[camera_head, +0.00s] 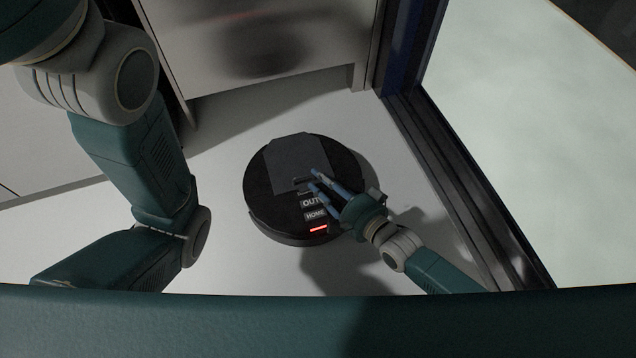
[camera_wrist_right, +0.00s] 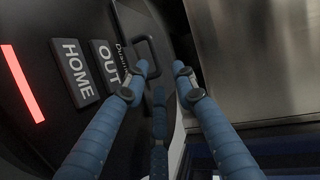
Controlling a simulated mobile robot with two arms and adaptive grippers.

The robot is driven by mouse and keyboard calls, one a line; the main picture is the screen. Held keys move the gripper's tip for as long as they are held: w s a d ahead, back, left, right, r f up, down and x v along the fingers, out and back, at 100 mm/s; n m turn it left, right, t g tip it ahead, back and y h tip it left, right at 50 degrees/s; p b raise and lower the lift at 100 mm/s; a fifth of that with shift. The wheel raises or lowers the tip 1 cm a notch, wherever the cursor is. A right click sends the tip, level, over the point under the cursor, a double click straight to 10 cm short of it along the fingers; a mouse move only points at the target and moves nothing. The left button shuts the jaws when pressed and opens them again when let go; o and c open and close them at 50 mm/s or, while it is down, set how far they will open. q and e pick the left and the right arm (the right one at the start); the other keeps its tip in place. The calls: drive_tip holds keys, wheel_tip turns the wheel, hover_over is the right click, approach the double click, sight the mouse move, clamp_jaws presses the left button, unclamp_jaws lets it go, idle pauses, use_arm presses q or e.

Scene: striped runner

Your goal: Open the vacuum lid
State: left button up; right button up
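The round black robot vacuum (camera_head: 262,190) sits on the pale floor. Its dark grey lid (camera_head: 296,158) looks flat on top, with a small handle near the edge facing the OUT and HOME buttons. My right gripper (camera_head: 315,180) is over the vacuum's right side, its fingertips close to the handle. In the right wrist view, the right gripper (camera_wrist_right: 160,72) has its blue fingers apart with nothing between them. The lid's handle (camera_wrist_right: 150,50) shows just beyond the left fingertip; I cannot tell whether they touch. My left arm shows, but its gripper is out of view.
The HOME button (camera_wrist_right: 76,72), OUT button (camera_wrist_right: 106,65) and a red light strip (camera_wrist_right: 22,84) are on the vacuum's top. A pale cabinet (camera_head: 215,50) stands behind it. A dark frame (camera_head: 440,170) runs along the right. Open floor lies left of the vacuum.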

drive_tip(key=shift+x, duration=0.85)
clamp_jaws()
drive_tip(key=shift+a, duration=0.1)
